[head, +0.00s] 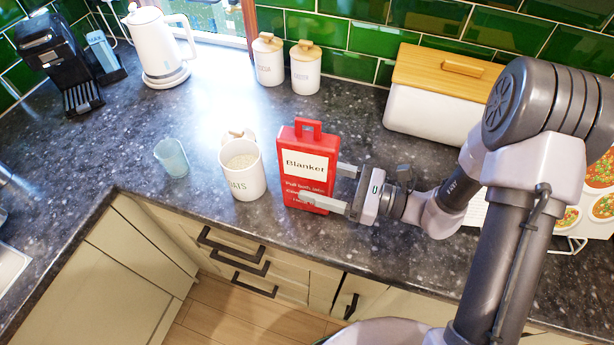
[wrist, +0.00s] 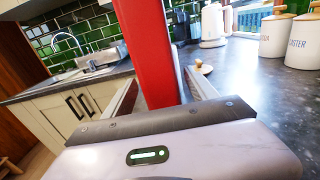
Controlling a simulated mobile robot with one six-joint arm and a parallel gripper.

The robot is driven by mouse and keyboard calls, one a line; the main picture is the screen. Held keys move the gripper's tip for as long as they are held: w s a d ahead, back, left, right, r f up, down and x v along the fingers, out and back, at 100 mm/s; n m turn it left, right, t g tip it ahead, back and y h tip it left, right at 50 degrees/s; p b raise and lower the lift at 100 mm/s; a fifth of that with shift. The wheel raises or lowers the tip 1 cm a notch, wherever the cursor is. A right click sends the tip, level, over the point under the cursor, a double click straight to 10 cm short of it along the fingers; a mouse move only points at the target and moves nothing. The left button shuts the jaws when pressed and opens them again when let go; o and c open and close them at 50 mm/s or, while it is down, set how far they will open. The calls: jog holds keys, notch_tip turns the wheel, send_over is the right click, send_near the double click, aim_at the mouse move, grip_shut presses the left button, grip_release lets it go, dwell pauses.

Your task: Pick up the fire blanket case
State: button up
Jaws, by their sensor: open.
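The fire blanket case (head: 306,163) is a red upright box with a white "Blanket" label and a handle on top. It stands on the dark worktop in the head view. My gripper (head: 326,184) is at its right side, with the fingers reaching toward it, one nearer the front and one behind. In the wrist view the red edge of the case (wrist: 147,50) rises between the two fingers (wrist: 160,95). The gripper is open, with gaps visible beside the case. The far finger's tip is partly hidden by the case.
A white oats canister (head: 243,173) stands just left of the case, with its wooden lid beside it. A glass tumbler (head: 172,158) is further left. A white bread bin (head: 433,115), two lidded canisters (head: 269,62) and a kettle (head: 160,50) stand behind. The worktop's front edge is close.

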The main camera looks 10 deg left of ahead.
aim_at(320, 169)
grip_shut()
dwell(0.3)
jog(key=shift+r, duration=0.15)
jog(key=shift+r, duration=0.25)
notch_tip(320, 169, up, 3)
jog(key=shift+r+p, duration=0.2)
jog(key=shift+p, duration=0.9)
jog(key=s+a+p, duration=0.3)
jog(key=s+p, duration=0.2)
jog(key=s, duration=0.2)
jog(key=s+a+p, duration=0.4)
jog(key=s+p, duration=0.1)
jog(key=s, duration=0.2)
jog(key=shift+s+r, duration=0.15)
jog(key=shift+r, duration=0.3)
